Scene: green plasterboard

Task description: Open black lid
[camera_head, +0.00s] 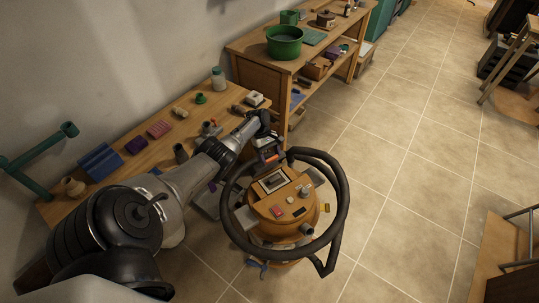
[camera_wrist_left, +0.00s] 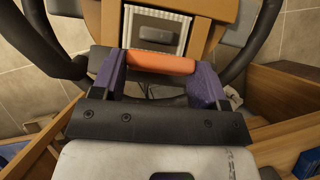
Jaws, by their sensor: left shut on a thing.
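An orange drum-shaped machine (camera_head: 285,212) stands on the floor, with a panel on its top bearing a dark rectangle (camera_head: 273,181) in a pale frame. I cannot tell for sure which dark part is the black lid. The wrist view shows a pale ribbed panel with a dark piece (camera_wrist_left: 157,27) ahead of the gripper. My left gripper (camera_head: 270,158) is at the machine's near-wall edge. Its purple fingers (camera_wrist_left: 160,77) are shut on an orange bar (camera_wrist_left: 160,63), which spans the gap between them. The bar's fixing is hidden. My right gripper is not in view.
A thick black hose (camera_head: 342,205) loops around the machine. A wooden bench (camera_head: 135,170) with several small items runs along the wall at left. A second bench (camera_head: 250,50) carries a green basin (camera_head: 284,42).

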